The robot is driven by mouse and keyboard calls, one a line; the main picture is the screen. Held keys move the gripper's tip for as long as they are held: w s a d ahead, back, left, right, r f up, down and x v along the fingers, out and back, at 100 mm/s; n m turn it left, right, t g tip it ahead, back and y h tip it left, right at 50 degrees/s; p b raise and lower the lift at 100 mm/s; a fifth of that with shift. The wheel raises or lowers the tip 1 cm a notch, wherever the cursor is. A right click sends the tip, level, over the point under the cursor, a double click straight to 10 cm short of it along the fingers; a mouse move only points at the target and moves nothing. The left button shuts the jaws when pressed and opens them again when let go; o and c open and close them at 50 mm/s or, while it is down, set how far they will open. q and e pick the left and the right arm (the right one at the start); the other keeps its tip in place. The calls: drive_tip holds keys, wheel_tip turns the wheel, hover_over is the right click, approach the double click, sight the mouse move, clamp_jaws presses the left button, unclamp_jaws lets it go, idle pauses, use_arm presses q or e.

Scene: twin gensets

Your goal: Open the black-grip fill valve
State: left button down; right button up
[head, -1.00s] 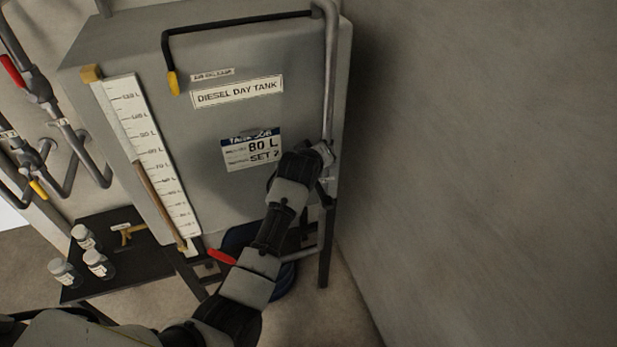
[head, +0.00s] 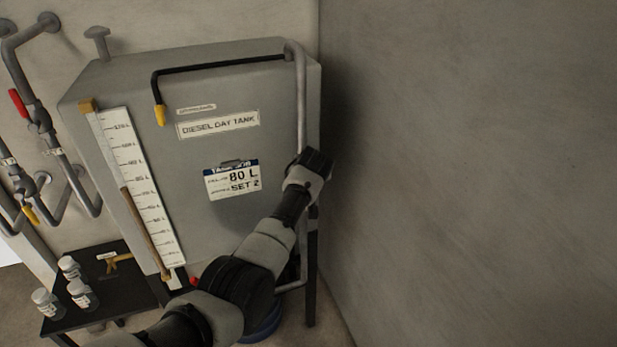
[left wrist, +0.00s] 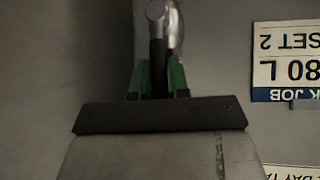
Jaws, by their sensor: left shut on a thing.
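The black grip (left wrist: 157,68) of the fill valve stands between my left gripper's green fingers (left wrist: 158,78) in the left wrist view, and the gripper is shut on it. The silver metal valve body (left wrist: 158,12) shows just beyond the grip. In the head view my left arm reaches up to the grey pipe (head: 301,100) at the right side of the diesel day tank (head: 215,70). There my wrist hides the valve and the fingers. My right gripper is in neither view.
A card (head: 231,180) on the tank reads 80 L, SET 2. A level gauge (head: 140,185) runs down the tank's left. Jars (head: 82,294) stand on a black table (head: 110,302). A bare wall (head: 470,150) rises close at right. Pipes with a red handle (head: 18,103) are at left.

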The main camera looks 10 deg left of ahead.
use_arm(q)
drive_tip(key=shift+f, duration=0.1)
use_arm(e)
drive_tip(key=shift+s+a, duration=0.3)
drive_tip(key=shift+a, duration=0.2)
use_arm(q)
drive_tip(key=c, duration=1.1)
unclamp_jaws()
drive_tip(key=shift+w, duration=0.1)
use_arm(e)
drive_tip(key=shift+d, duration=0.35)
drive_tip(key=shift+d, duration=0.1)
use_arm(q)
drive_tip(key=shift+s+d+r, duration=0.15)
drive_tip(key=shift+s+r, duration=0.2)
drive_tip(key=shift+r, duration=0.05)
drive_tip(key=b+v, duration=0.1)
drive_tip(key=v, duration=0.8)
drive_tip(key=shift+s+r+b, duration=0.25)
drive_tip(key=shift+b, duration=0.05)
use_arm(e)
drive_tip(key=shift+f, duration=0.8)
